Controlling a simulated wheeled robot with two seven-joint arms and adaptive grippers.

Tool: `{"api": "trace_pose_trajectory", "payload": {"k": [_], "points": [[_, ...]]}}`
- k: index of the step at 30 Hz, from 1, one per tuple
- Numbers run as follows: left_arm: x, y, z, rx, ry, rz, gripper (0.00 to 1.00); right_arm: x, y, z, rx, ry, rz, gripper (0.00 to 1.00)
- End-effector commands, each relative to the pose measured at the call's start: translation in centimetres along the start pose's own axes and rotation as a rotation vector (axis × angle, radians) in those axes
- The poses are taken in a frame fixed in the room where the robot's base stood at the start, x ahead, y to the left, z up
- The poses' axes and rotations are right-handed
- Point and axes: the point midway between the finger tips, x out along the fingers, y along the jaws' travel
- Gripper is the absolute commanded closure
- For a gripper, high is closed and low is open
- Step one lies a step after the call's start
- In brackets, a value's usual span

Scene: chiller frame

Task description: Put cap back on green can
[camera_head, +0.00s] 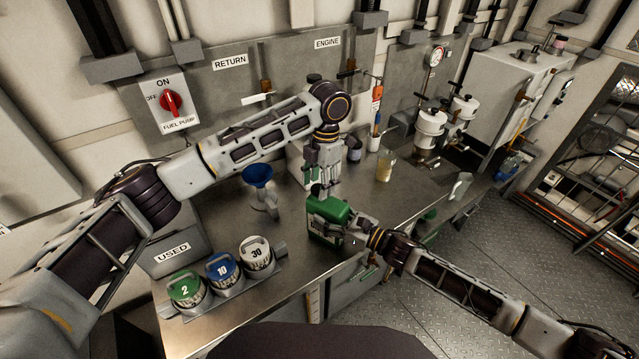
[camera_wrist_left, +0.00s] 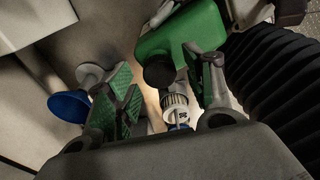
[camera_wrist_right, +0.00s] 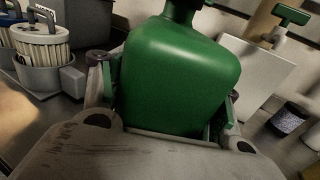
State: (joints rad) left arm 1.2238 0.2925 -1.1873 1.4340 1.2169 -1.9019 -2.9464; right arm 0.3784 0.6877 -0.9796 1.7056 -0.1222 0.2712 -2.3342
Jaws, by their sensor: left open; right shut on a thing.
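The green can (camera_head: 325,212) is held near the front edge of the metal bench, and my right gripper (camera_head: 356,236) is shut on its body. In the right wrist view the can (camera_wrist_right: 180,75) fills the space between the fingers, its neck cut off at the top. My left gripper (camera_head: 322,180) is open, just above the can's top. In the left wrist view the can (camera_wrist_left: 190,35) lies by the right-hand finger, and a dark round piece (camera_wrist_left: 160,71) sits at its neck, between the spread green-padded fingers. I cannot tell whether this is the cap or the open mouth.
A blue funnel (camera_head: 258,175) stands left of my left gripper. Several numbered containers, including a green one (camera_head: 186,290), sit in a rack at the front left. A glass with yellowish liquid (camera_head: 385,166) stands to the right. The bench between rack and can is clear.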

Motion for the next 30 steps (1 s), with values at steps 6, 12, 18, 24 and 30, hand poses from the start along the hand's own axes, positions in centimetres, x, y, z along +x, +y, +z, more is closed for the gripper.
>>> {"api": "trace_pose_trajectory", "payload": {"k": [6,12,18,24,30], "points": [[-1.9,0.0,-0.2,0.0,-0.002,0.001,0.47,0.0,-0.1,0.0,-0.001,0.001,-0.002,1.0],[-3.5,0.0,-0.4,0.0,0.0,0.001,0.47,-0.1,-0.1,0.0,-0.001,0.001,-0.002,1.0],[-4.0,0.0,-0.5,0.0,0.0,0.0,0.47,-0.1,-0.1,0.0,-0.001,0.001,-0.002,1.0],[-4.0,0.0,-0.5,0.0,0.0,0.0,0.5,-0.1,-0.1,0.0,-0.001,0.001,-0.002,1.0],[-4.6,0.5,-0.5,-0.006,-0.007,0.01,0.5,0.0,-0.1,0.0,-0.001,0.001,-0.002,1.0]]}}
